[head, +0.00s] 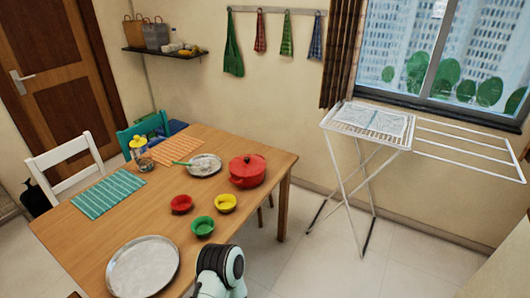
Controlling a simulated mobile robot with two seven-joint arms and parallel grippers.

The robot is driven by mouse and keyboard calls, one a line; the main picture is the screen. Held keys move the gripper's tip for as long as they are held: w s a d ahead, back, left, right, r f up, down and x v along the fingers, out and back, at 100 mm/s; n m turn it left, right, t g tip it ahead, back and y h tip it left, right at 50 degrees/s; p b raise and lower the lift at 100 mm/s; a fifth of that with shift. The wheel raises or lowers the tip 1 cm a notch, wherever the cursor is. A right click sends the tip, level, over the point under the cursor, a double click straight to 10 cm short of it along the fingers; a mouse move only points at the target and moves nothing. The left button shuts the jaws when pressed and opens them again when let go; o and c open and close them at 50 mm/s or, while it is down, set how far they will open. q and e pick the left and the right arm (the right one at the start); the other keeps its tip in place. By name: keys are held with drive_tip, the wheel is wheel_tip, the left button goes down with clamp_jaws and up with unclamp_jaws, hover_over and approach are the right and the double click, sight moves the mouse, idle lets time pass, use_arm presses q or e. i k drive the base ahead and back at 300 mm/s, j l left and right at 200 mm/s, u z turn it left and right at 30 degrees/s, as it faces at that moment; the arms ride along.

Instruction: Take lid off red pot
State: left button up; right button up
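The red pot (247,178) stands upright on the right end of the wooden table, near its far right corner. Its red lid (247,162) appears to sit on top of it, covering the opening. A rounded pale and dark link of one of my arms shows at the bottom centre, in front of the table edge and apart from the pot. Neither of my grippers is in view.
The wooden table (150,222) also bears red (181,204), yellow (225,203) and green (202,227) bowls, a large metal tray (143,268), a plate (204,165), striped mats and a jar (141,154). A white drying rack (367,124) stands right, with clear floor between.

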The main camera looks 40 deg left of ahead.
sight(245, 165)
drive_tip(key=i+u, duration=0.3)
drive_tip(key=i+l+u, duration=0.3)
drive_tip(key=i, duration=0.2)
drive_tip(key=i+l+u, duration=0.25)
drive_tip(key=i, duration=0.15)
drive_tip(key=i+l+u, duration=0.15)
drive_tip(key=u, duration=0.3)
drive_tip(key=i+l+u, duration=0.25)
drive_tip(key=u, duration=0.15)
drive_tip(key=i+l+u, duration=0.1)
drive_tip(key=l+u, duration=0.15)
drive_tip(key=u, duration=0.2)
